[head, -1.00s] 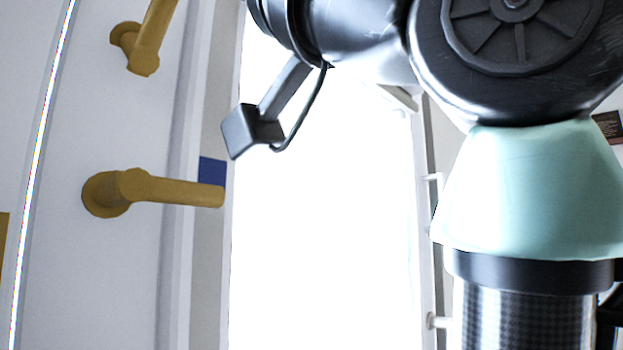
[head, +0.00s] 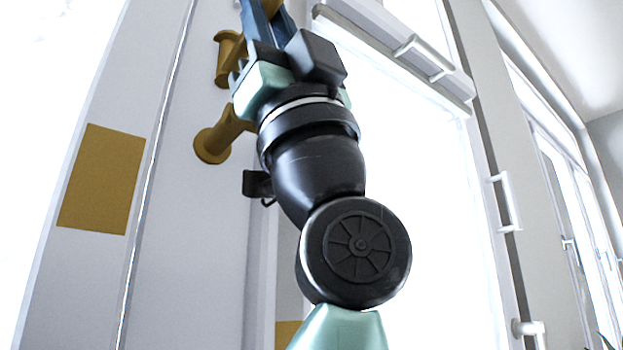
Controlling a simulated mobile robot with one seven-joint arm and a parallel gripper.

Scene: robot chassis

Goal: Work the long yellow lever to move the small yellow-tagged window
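Two yellow levers are on the white frame in the head view. The upper lever (head: 228,60) is partly behind my gripper. The lower lever (head: 212,142) has its round base showing, and its handle runs behind my gripper's body. I cannot tell which one is the long lever. A yellow tag (head: 101,180) is on the white window frame at the left. My gripper (head: 258,18) reaches up across the levers with blue fingers. The fingertips run near the top edge and are cut off, so I cannot see whether they hold anything.
Another yellow patch (head: 287,333) shows low beside my arm. A bright window (head: 430,220) with white handles (head: 505,200) fills the right of centre. More windows (head: 575,200) recede at the far right. My arm blocks the lower middle.

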